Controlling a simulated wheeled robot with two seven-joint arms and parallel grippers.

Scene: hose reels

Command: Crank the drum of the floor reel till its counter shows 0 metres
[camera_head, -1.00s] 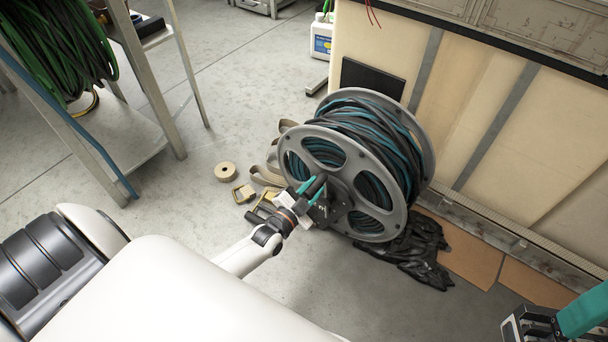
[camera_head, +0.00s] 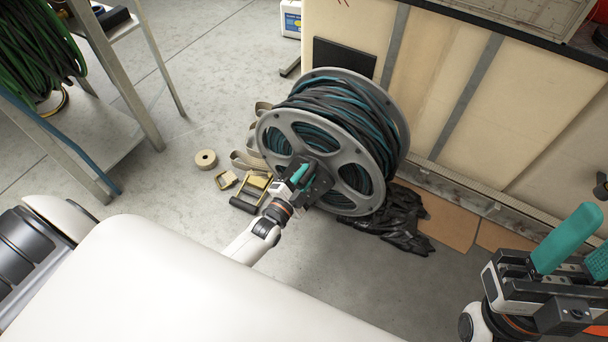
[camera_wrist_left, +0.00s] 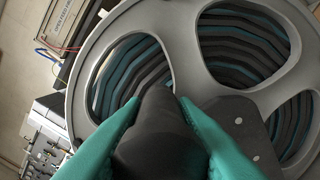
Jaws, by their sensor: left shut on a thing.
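The floor reel (camera_head: 385,117) stands on the concrete in the head view, its grey spoked flange facing me and dark and teal hose wound on its drum. My left gripper (camera_head: 300,174) is at the lower front of the flange, close to the hub. In the left wrist view its teal fingers lie on both sides of the black crank handle (camera_wrist_left: 157,135), shut on it, with the flange (camera_wrist_left: 182,45) behind. I cannot make out the counter or its reading in either view. My right gripper (camera_head: 582,252) is at the right edge, its teal fingers apart and empty, partly cut off.
A tape roll (camera_head: 206,159), webbing straps and buckles (camera_head: 227,180) lie left of the reel. Black plastic sheeting (camera_head: 400,232) and cardboard (camera_head: 448,222) lie to its right, by the panelled bench. A metal rack (camera_head: 135,75) holds green hose (camera_head: 38,50) at the left.

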